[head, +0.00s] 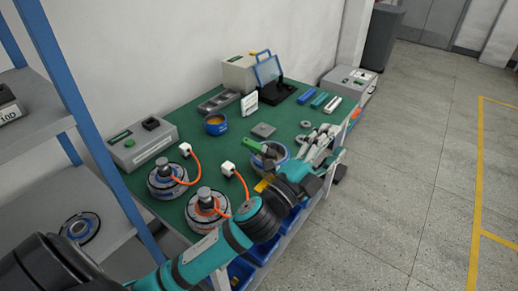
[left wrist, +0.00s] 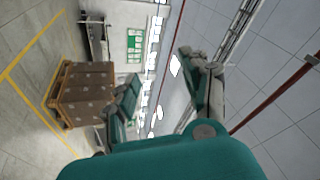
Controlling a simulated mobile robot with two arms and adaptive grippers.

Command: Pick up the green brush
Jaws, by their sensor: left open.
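The green brush (head: 253,146) shows in the head view as a green handle slanting up from a blue-grey round container (head: 283,157) near the table's front edge. Its lower end is partly hidden. My left gripper (head: 322,138) is open and empty, above the table's front edge to the right of the brush and apart from it. My left forearm crosses in front of the table below the container. In the left wrist view the gripper's two spread fingers (left wrist: 163,95) show, with no brush in sight. My right gripper is not in view.
Two hub motors (head: 166,183) with orange cables stand on the green table mat (head: 188,118), left of the container. A grey box (head: 143,142), a small blue pot (head: 215,124) and coloured bars (head: 320,100) lie further back. A blue-framed shelf (head: 75,105) stands at left.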

